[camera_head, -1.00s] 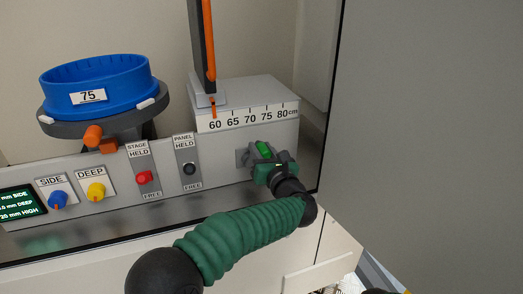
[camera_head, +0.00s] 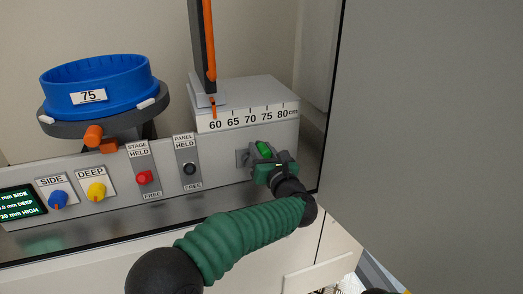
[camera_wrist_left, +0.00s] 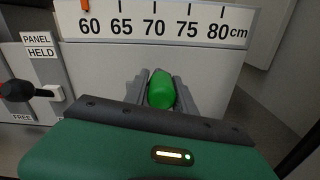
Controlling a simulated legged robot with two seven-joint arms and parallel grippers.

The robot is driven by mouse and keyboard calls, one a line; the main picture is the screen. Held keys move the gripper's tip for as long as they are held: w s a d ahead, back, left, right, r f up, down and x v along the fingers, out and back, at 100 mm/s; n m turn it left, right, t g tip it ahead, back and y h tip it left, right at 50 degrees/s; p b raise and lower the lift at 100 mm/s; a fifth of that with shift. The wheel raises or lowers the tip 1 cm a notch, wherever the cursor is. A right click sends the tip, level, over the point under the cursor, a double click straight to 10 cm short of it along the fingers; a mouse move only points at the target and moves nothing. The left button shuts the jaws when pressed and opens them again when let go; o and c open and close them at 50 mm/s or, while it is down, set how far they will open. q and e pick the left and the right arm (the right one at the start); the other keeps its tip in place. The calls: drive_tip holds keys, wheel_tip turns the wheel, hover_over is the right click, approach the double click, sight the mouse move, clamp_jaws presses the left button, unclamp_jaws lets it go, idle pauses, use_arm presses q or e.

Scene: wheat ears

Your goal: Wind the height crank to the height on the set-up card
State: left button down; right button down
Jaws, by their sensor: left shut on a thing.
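The height crank's green handle (camera_head: 264,150) is on the front of the grey scale box, near its right end. My left gripper (camera_head: 266,160) is shut on this green handle; the left wrist view shows the handle (camera_wrist_left: 161,90) between the two grey fingers. The height scale (camera_head: 250,116) reads 60 to 80 cm, and its orange pointer (camera_head: 214,107) stands at about 60. In the left wrist view the pointer (camera_wrist_left: 85,5) also sits over 60. No set-up card is recognisable in view. My right gripper does not show.
A blue round sieve (camera_head: 98,84) labelled 75 sits on a grey stage at left. The panel carries a blue SIDE knob (camera_head: 58,199), a yellow DEEP knob (camera_head: 96,192), a red stage lever (camera_head: 144,177), a black panel lever (camera_head: 189,169) and a display (camera_head: 18,202). A grey wall (camera_head: 430,120) closes the right.

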use_arm(q)
drive_tip(key=shift+d+f+m+p, duration=0.35)
drive_tip(key=shift+d+m+p, duration=0.15)
drive_tip(key=shift+m, duration=0.2)
drive_tip(key=m+p, duration=0.1)
drive_tip(key=d+f+m+p, duration=0.1)
drive_tip(key=m, duration=0.1)
drive_tip(key=f+m+p, duration=0.1)
drive_tip(key=shift+w+d+m, duration=0.2)
drive_tip(key=shift+d+m, duration=0.1)
drive_tip(key=shift+d, duration=0.1)
drive_tip(key=shift+d+f+m, duration=0.15)
drive_tip(key=shift+f+m, duration=0.15)
drive_tip(key=shift+m, duration=0.2)
drive_tip(key=shift+f, duration=0.1)
drive_tip(key=c, duration=1.3)
unclamp_jaws()
drive_tip(key=shift+o, duration=1)
drive_tip(key=shift+w+d, duration=0.1)
drive_tip(key=shift+w, duration=0.05)
drive_tip(key=shift+a+r, duration=0.2)
drive_tip(key=shift+r, duration=0.05)
